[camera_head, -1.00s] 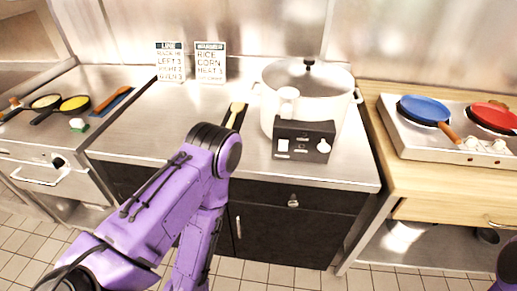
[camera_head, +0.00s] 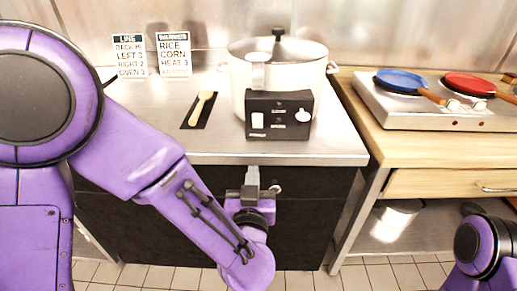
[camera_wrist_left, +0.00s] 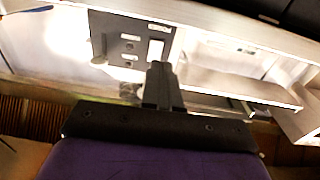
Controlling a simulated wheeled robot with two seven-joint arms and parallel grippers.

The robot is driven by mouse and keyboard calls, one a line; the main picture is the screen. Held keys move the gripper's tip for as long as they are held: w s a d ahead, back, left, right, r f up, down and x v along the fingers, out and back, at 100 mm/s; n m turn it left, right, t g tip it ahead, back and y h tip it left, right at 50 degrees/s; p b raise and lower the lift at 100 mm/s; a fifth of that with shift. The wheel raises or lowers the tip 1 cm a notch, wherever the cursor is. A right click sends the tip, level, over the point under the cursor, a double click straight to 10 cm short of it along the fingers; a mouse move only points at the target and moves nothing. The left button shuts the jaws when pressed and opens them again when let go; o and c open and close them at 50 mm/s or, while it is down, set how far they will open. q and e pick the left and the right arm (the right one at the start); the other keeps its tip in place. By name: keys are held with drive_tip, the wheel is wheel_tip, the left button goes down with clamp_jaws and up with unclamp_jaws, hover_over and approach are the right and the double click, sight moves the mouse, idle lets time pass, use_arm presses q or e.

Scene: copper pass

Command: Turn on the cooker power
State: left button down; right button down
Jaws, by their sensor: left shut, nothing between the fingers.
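The cooker is a large pale pot (camera_head: 300,62) with a black lid knob. Its black control panel (camera_head: 280,131) faces front, with a white rocker switch (camera_head: 257,121) on the left and a round white knob (camera_head: 303,115) on the right. My left gripper (camera_head: 252,172) is shut and empty, pointing up in front of and below the panel, apart from it. In the left wrist view, its fingertips (camera_wrist_left: 160,68) lie just below the white switch (camera_wrist_left: 156,48) in the picture. The panel (camera_wrist_left: 130,46) shows there too. Only part of my right arm shows; its gripper is out of view.
A wooden spoon (camera_head: 202,106) lies on a dark rest left of the cooker. Two sign cards (camera_head: 173,54) stand behind. On the right counter, a hob (camera_head: 400,112) carries a blue pan (camera_head: 401,80) and a red pan (camera_head: 468,85). Black cabinet fronts (camera_head: 150,222) are below the counter.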

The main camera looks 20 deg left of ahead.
sight(257, 116)
use_arm(q)
drive_tip(key=r, duration=0.2)
drive_tip(key=s+d+r+t, duration=0.1)
drive_tip(key=shift+r+y, duration=0.3)
use_arm(e)
drive_tip(key=shift+a+f, duration=0.1)
drive_tip(key=shift+f, duration=0.45)
